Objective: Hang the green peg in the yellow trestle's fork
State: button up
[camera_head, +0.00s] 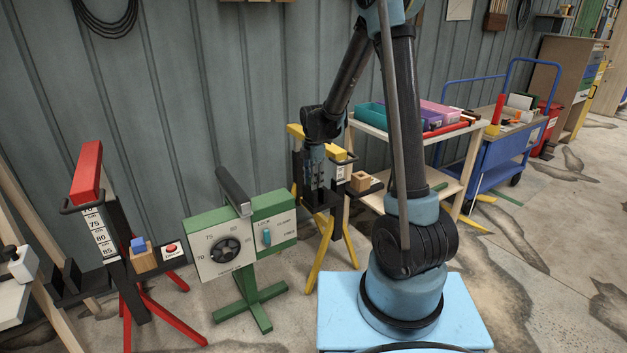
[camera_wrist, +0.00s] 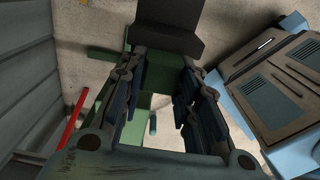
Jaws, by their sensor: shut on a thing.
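The yellow trestle (camera_head: 338,153) stands near the wall in the head view, with yellow legs, a dark post and a dark fork rod at its top. My gripper (camera_head: 314,178) points down at the trestle's upper part and hides some of it. In the wrist view my gripper (camera_wrist: 165,85) has its fingers around a green piece (camera_wrist: 162,72), which appears to be the green peg. Its ends and outline are hard to separate from the green behind it. The peg does not show clearly in the head view. I cannot tell whether it touches the fork.
A green stand (camera_head: 280,207) with a dial and teal lever stands left of the yellow trestle. A red trestle (camera_head: 88,172) is farther left. A shelf with trays (camera_head: 455,133) and a blue cart (camera_head: 497,152) stand on the right. Open floor lies at front right.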

jog(key=o, duration=1.1)
jog(key=shift+f, duration=0.1)
jog(key=shift+c, duration=0.2)
notch_tip(320, 180, up, 12)
